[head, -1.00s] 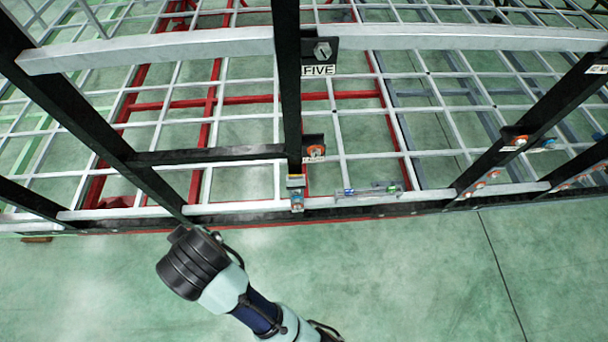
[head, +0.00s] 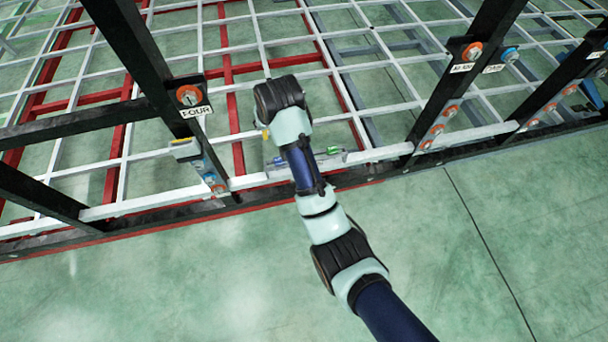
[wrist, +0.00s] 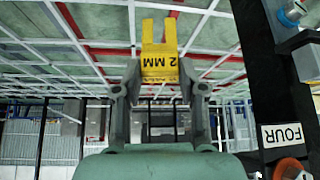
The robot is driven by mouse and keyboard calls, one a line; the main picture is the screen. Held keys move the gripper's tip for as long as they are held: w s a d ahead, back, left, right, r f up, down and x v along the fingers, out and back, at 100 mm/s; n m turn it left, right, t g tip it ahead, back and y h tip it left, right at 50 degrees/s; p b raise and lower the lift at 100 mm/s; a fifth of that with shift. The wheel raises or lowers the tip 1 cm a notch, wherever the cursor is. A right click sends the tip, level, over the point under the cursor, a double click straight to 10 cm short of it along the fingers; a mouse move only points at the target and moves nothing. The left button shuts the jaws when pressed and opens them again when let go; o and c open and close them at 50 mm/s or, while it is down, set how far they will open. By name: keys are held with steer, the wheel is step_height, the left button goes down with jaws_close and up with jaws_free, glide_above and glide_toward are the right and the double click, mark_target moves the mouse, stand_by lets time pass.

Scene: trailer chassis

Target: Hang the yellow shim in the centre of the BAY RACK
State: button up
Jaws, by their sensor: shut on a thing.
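The yellow shim (wrist: 160,62), marked 2 MM, is held between the two fingers of my gripper (wrist: 160,88) in the wrist view. Its two prongs point up in that picture, away from the gripper. In the head view only a small yellow bit (head: 265,133) shows beside my wrist; the fingers are hidden there. A small grey holder (head: 333,159) with green and blue pieces sits on the white front rail, partly behind my arm. No BAY RACK label is readable, so I cannot tell whether this is that rack.
A black post (head: 143,62) with an orange-ringed fastener and a FOUR label (head: 197,111) stands left of my arm. It also shows close on the right in the wrist view (wrist: 262,70). Another black post (head: 470,72) stands to the right. The green floor in front is clear.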

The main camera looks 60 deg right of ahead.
steer(key=s+d+f+m+g+b, duration=0.15)
steer(key=s+d+f+b, duration=0.4)
steer(key=d, duration=0.55)
steer(key=shift+m+t+h, duration=0.25)
steer(key=shift+m+h, duration=0.1)
steer(key=shift+h, duration=0.05)
steer(key=f+b, duration=0.2)
steer(key=f, duration=0.4)
steer(key=f+b, duration=0.3)
steer(key=f, duration=0.4)
steer(key=f+b, duration=0.2)
steer(key=f, duration=0.5)
steer(key=shift+s+a+f+b, duration=0.2)
steer(key=shift+s+b, duration=0.1)
steer(key=shift+f, duration=0.2)
steer(key=o, duration=1.2)
